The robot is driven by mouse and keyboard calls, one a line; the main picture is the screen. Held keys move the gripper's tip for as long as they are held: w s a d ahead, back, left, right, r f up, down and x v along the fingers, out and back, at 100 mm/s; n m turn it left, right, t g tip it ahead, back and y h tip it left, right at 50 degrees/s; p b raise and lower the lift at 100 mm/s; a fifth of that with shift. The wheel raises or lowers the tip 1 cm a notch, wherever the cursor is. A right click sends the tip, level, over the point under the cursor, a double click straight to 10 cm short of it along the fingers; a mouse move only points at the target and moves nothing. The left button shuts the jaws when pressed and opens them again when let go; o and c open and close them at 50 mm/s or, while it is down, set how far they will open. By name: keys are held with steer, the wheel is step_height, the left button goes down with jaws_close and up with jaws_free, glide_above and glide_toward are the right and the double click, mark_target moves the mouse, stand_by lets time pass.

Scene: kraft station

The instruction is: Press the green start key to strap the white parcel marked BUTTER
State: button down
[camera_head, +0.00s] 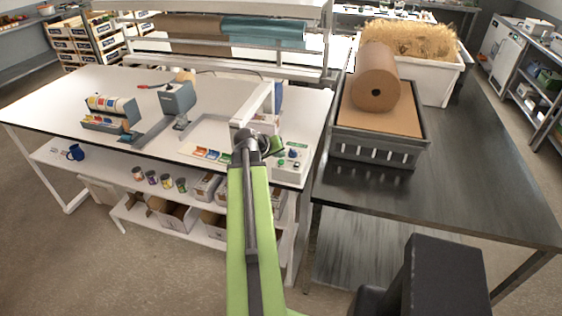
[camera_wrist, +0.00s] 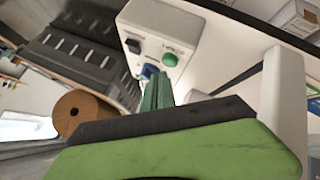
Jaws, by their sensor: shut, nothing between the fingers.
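The green start key (camera_wrist: 170,60) is a round green button on a white control box (camera_wrist: 160,30). The box also has a black switch (camera_wrist: 132,46) and a blue knob (camera_wrist: 149,70). In the head view the control box (camera_head: 291,172) stands at the right front corner of the white bench. My gripper (camera_wrist: 157,92) is shut and empty, with its dark green fingers pointing at the box. Its tips lie just below the green key in the wrist view, and no contact shows. In the head view my gripper (camera_head: 276,145) is beside the box. I cannot make out the BUTTER parcel.
A white arch (camera_head: 262,100) stands on the bench (camera_head: 70,88) left of the box. Left of it are a tape dispenser (camera_head: 178,98) and a rack of rolls (camera_head: 112,108). On the dark table (camera_head: 460,170) at right, a grey crate (camera_head: 372,150) holds a brown paper roll (camera_head: 377,75).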

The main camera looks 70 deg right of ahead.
mark_target(280, 162)
steer(key=shift+f, duration=0.1)
steer(key=shift+f+b, duration=0.35)
steer(key=shift+b, duration=0.1)
steer(key=shift+f+b, duration=0.45)
stand_by(0.6)
steer(key=shift+r, duration=0.15)
steer(key=shift+r+p, duration=0.75)
steer(key=shift+p, duration=0.15)
step_height(280, 162, up, 5)
steer(key=p, duration=0.5)
steer(key=shift+r, duration=0.1)
